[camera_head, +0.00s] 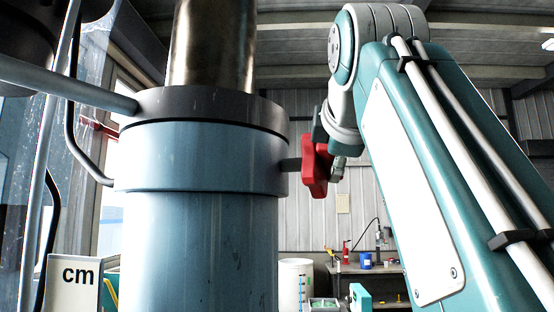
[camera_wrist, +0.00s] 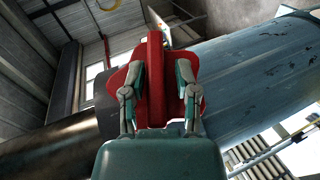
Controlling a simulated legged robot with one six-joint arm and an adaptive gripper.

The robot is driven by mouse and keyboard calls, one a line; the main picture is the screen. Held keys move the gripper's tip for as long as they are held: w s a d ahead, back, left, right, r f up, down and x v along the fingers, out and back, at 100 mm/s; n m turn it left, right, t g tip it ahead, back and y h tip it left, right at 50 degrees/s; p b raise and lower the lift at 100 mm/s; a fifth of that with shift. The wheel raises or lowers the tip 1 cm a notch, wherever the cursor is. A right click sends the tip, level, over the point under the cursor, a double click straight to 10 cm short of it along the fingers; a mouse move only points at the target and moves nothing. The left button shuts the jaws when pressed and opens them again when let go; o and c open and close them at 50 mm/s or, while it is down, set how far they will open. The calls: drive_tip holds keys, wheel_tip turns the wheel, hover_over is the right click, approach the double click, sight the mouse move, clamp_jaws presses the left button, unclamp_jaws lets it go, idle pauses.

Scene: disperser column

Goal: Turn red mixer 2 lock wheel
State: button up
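The red lock wheel (camera_head: 317,168) sits on a short dark shaft on the right side of the blue column's collar (camera_head: 200,157). In the wrist view the wheel (camera_wrist: 155,80) faces me, with a raised bar running up its middle. My gripper (camera_wrist: 158,75) is at the wheel, one finger on each side of this bar. The fingers are apart, with red showing between them and the bar; whether either touches the wheel's face I cannot tell. In the head view my gripper (camera_head: 338,168) is partly hidden behind the wheel.
The blue column (camera_head: 200,250) with its metal shaft (camera_head: 211,45) fills the left and middle. A grey bar (camera_head: 70,85) crosses at upper left. A box marked "cm" (camera_head: 75,283) stands lower left. A white barrel (camera_head: 296,283) and a workbench (camera_head: 370,269) are in the background.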

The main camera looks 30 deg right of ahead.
drive_tip(key=shift+r+t, duration=0.15)
drive_tip(key=shift+t, duration=0.15)
idle(0.4)
drive_tip(key=shift+s+n+t+h, duration=0.1)
drive_tip(key=shift+n+t+h, duration=0.2)
drive_tip(key=shift+h, duration=0.2)
